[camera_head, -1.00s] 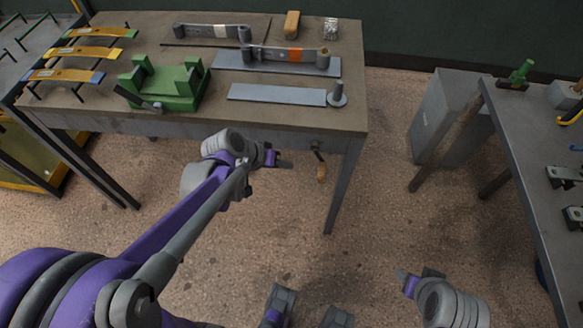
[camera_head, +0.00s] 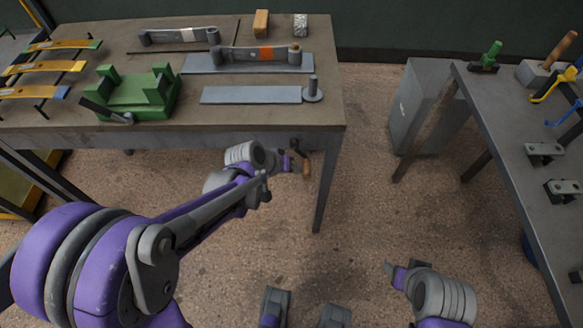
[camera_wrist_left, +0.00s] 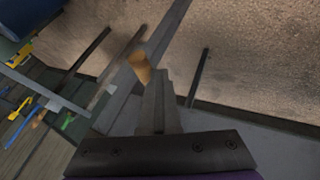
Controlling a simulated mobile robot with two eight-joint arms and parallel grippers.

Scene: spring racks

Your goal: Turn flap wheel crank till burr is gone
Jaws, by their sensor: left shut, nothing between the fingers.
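A crank with a wooden handle (camera_head: 306,164) hangs below the front edge of the workbench, near its right end. The handle also shows in the left wrist view (camera_wrist_left: 140,67), just beyond the fingers. My left gripper (camera_head: 294,163) is shut and empty, close beside the handle on its left; I cannot tell whether they touch. In the left wrist view the closed fingers (camera_wrist_left: 156,104) reach up toward the handle. A grey disc with an upright post (camera_head: 312,92) stands at the end of a flat steel strip (camera_head: 250,95). No burr can be made out. My right gripper (camera_head: 391,270) is low at the right, its jaw gap unclear.
The workbench (camera_head: 235,138) carries a green vise-like fixture (camera_head: 138,94), leaf springs with rolled eyes (camera_head: 255,54) and a wooden block (camera_head: 261,22). A second table (camera_head: 515,150) with clamps stands at right, beside a grey cabinet (camera_head: 405,115). The floor between is open.

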